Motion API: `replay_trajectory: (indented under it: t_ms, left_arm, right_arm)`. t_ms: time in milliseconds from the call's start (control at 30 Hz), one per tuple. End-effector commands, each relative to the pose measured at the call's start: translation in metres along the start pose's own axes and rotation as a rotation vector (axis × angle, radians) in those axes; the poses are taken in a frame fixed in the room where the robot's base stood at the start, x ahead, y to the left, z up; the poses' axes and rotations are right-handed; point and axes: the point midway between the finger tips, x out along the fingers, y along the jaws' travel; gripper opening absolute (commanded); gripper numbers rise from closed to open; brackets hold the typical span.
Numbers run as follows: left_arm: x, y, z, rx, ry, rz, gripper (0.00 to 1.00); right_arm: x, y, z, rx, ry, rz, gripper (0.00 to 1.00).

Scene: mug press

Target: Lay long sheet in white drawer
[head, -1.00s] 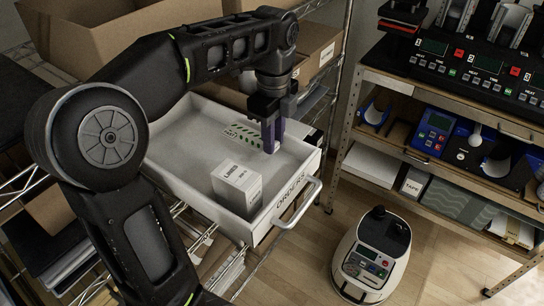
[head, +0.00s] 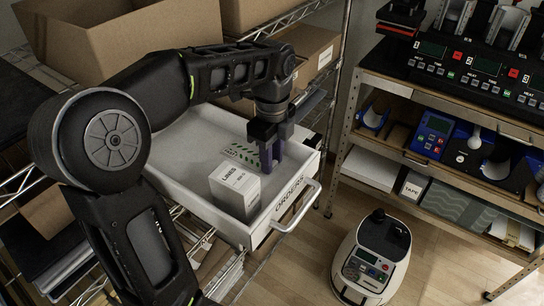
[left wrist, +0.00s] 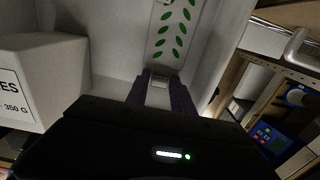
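The long sheet (head: 240,153) is a narrow white strip with green leaf marks, inside the open white drawer (head: 294,204). In the left wrist view the sheet (left wrist: 172,30) runs from between my fingertips toward the top of the picture. My left gripper (head: 270,164) points down inside the drawer, near its front right, and appears shut on the sheet's near end. The fingers hide that end, and I cannot tell whether the sheet touches the drawer floor. The drawer front reads "ORDERS". My right gripper is not in view.
A white box labelled "LINES" (head: 235,190) stands in the drawer's front, left of my gripper; it also shows in the left wrist view (left wrist: 45,75). Cardboard boxes (head: 120,35) are behind.

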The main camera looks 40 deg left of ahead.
Motion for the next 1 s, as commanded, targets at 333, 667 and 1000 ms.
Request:
replay_trajectory:
  t_ms: [333, 667, 1000]
  left_arm:
    - [0.0, 0.0, 0.0, 0.0, 0.0, 0.0, 0.44]
    - [-0.021, -0.001, 0.0, 0.0, 0.0, -0.004, 0.44]
    - [-0.077, 0.0, 0.0, 0.0, 0.0, 0.0, 0.44]
  right_arm:
    - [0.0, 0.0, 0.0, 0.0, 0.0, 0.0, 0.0]
    - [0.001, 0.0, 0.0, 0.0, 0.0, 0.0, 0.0]
    - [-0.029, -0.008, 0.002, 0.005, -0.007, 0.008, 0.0]
